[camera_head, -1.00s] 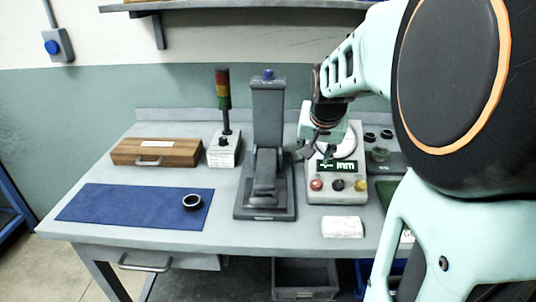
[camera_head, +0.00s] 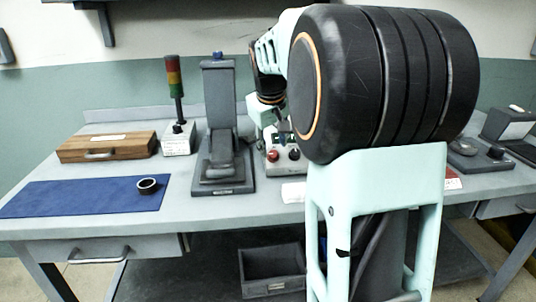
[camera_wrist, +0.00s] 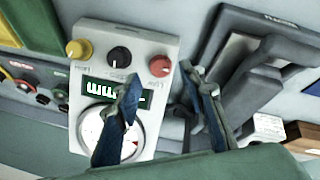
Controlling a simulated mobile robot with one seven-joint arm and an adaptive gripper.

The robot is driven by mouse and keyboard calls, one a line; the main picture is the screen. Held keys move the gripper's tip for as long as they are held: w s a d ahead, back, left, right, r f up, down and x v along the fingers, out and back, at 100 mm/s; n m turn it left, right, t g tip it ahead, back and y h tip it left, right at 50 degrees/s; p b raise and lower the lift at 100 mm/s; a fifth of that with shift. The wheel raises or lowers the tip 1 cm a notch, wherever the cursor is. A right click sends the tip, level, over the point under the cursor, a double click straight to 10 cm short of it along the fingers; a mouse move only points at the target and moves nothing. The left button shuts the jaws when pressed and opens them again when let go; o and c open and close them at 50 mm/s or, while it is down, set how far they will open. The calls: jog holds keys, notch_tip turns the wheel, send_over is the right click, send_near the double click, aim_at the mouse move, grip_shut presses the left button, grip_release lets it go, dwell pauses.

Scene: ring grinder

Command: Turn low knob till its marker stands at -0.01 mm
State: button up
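The light-coloured gauge box (camera_wrist: 150,45) shows in the wrist view with a yellow knob (camera_wrist: 78,49), a black knob (camera_wrist: 119,57) and a red knob (camera_wrist: 159,66) in a row. Its lit display (camera_wrist: 110,94) and round dial (camera_wrist: 92,124) are partly behind a finger. The knob labels are too small to read surely. In the head view I see the red knob (camera_head: 273,155) and black knob (camera_head: 294,154); my arm hides the yellow one. My gripper (camera_wrist: 158,76) is open and empty, with the red knob between its fingertips in the picture. I cannot tell its height above the knob.
A grey stand (camera_head: 222,120) stands close left of the gauge box, with a signal lamp (camera_head: 175,90) and wooden case (camera_head: 105,147) further left. A blue mat (camera_head: 80,195) carries a dark ring (camera_head: 147,186). A white block (camera_head: 293,192) lies at the front.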

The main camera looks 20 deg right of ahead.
aim_at(274, 153)
jog(key=shift+x, duration=1.9)
grip_shut()
